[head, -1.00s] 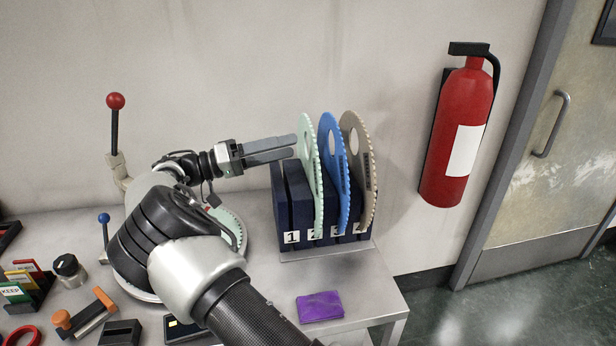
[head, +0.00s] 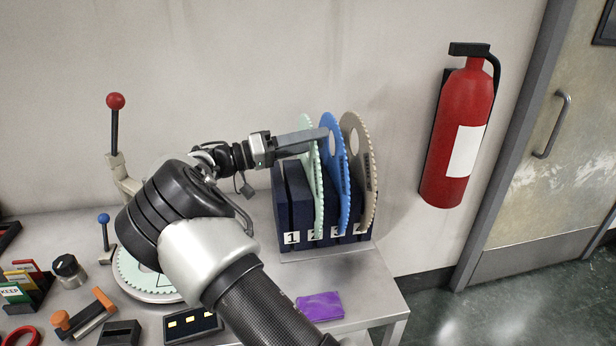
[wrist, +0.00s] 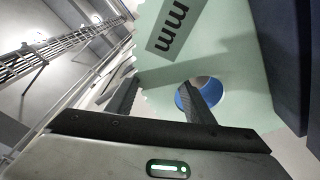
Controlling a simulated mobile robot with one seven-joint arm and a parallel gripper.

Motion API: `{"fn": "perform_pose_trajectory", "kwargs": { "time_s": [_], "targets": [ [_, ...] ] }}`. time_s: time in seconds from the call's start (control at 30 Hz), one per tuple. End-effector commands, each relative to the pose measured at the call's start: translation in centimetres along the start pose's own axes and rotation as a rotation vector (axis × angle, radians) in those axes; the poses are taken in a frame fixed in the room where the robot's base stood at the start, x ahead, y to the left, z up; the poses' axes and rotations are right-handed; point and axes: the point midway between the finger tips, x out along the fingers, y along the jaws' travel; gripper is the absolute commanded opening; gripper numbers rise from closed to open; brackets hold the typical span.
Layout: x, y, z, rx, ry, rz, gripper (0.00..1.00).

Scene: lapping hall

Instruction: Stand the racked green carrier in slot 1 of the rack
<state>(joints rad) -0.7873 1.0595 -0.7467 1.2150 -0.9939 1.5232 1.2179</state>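The green carrier (head: 317,190) stands upright in slot 2 of the dark blue rack (head: 283,215), with a toothed rim and a round hole. Slot 1, by the label 1 (head: 291,238), is empty. My gripper (head: 318,138) is at the green carrier's upper part, its fingers overlapping it. In the wrist view the fingers are apart, one outside the toothed edge and one across the hole of the green carrier (wrist: 215,40). I cannot tell whether that finger passes through the hole. No grip on the carrier shows.
A blue carrier (head: 328,125) stands in slot 3, a tan carrier (head: 356,130) in slot 4. Another pale green toothed disc (head: 130,272) lies flat at the left, partly behind my arm. A purple packet (head: 320,306) lies before the rack. The wall is close behind.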

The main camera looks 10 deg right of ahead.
Motion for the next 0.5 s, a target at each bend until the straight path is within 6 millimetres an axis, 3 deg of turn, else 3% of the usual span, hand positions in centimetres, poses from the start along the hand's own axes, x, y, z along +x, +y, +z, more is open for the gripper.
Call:
{"fn": "perform_pose_trajectory", "kwargs": {
  "time_s": [0.03, 0.27, 0.5],
  "targets": [
    [-0.02, -0.01, 0.0, 0.0, 0.0, 0.0, 0.39],
    [-0.03, -0.01, 0.01, 0.0, 0.0, 0.0, 0.01],
    [0.01, 0.16, -0.17, 0.004, 0.002, 0.003, 0.0]
  ]
}}
